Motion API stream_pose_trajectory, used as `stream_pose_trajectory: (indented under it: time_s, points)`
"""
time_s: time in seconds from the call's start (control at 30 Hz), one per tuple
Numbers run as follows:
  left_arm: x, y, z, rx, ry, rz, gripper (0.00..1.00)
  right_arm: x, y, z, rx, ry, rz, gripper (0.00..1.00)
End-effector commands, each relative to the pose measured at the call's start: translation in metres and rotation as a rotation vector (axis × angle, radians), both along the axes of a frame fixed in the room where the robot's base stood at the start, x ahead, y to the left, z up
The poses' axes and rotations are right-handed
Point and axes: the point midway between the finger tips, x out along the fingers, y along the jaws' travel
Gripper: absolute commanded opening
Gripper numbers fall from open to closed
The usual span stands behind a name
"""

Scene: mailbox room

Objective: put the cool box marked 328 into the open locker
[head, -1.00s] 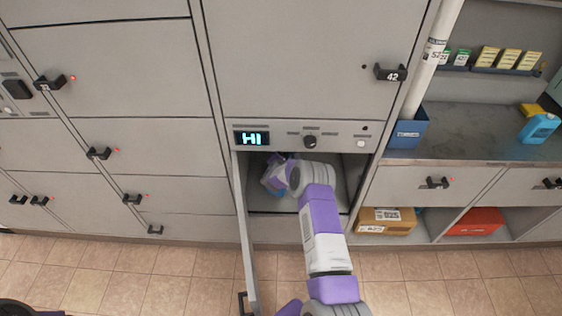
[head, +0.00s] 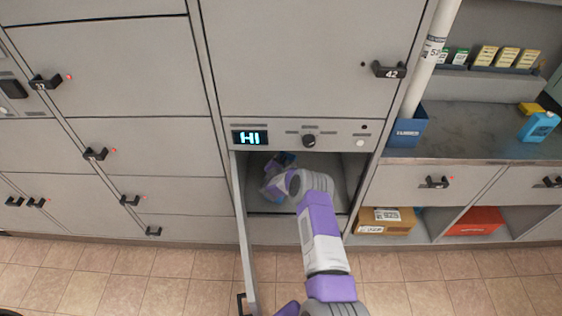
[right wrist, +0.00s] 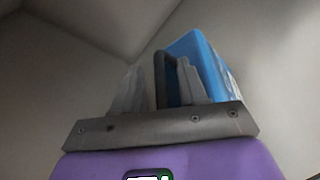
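The open locker (head: 342,168) is the low compartment under the "HI" display, with its door (head: 242,235) swung out toward me. My right arm reaches into it. The right gripper (head: 274,184) is inside the compartment, partly hidden by its wrist. In the right wrist view, its two fingers (right wrist: 160,72) are close together on either side of the dark handle of a blue cool box (right wrist: 203,62). They appear shut on the handle. Blue parts of the box (head: 287,159) show inside the locker in the head view. Its number is not readable. My left gripper is not in view.
Shut lockers fill the wall at left and above. To the right, a counter (head: 470,128) holds a light-blue item (head: 538,127) and a blue bin (head: 407,131). A cardboard box (head: 385,228) and a red box (head: 474,222) sit below. The tiled floor in front is clear.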

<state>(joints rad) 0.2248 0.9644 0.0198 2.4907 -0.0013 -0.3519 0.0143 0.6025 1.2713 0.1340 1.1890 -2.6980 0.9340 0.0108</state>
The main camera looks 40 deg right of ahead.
Motion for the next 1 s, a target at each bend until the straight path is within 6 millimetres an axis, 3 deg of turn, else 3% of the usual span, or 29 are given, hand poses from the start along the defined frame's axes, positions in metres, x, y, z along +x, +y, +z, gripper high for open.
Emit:
stream_pose_trajectory:
  time_s: [0.37,1.0]
  points:
    - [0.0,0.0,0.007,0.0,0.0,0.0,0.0,-0.006,0.009,0.005,0.001,0.001,0.002,0.42]
    - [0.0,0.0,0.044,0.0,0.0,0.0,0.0,-0.069,0.082,0.037,0.0,0.001,0.002,0.42]
